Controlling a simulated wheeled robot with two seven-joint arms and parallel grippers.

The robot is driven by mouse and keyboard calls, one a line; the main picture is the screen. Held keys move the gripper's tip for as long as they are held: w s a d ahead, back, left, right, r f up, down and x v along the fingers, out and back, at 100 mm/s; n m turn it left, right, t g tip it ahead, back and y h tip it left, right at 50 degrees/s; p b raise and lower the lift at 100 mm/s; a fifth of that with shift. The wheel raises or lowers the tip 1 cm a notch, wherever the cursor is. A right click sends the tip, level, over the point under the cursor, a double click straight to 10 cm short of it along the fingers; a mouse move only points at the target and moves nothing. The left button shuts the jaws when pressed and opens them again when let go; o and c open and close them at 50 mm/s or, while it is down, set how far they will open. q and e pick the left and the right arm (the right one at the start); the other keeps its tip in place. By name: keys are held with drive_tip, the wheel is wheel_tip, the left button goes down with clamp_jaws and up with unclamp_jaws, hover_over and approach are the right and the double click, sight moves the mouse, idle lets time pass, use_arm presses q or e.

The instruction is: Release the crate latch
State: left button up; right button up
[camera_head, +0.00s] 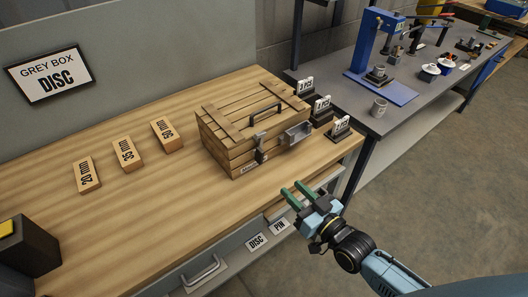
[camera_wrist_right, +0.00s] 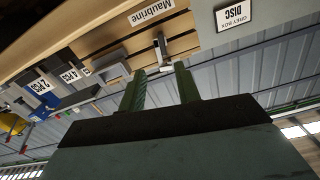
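The closed wooden crate (camera_head: 225,122) stands on the wooden bench with its lid down and a dark handle on top. Its metal latch (camera_head: 260,154) is on the front face; it also shows in the right wrist view (camera_wrist_right: 160,45), beyond the gap between my fingers. My right gripper (camera_head: 292,188) is in front of the bench's edge, below and right of the latch and apart from it. Its two green fingers are open and empty, as the right wrist view also shows (camera_wrist_right: 160,68). My left gripper is not in view.
A grey metal holder (camera_head: 297,132) sits on the crate's front, right of the latch. Small labelled card stands (camera_head: 340,127) are beside the crate. Wooden blocks marked in mm (camera_head: 127,153) lie left on the bench. Drawers (camera_head: 205,270) are below the front edge.

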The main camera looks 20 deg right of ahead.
sight(263, 157)
drive_tip(key=x, duration=0.9)
drive_tip(key=r+x, duration=0.1)
drive_tip(key=x, duration=0.3)
drive_tip(key=shift+w+a, duration=0.2)
drive_tip(key=shift+c, duration=0.3)
clamp_jaws()
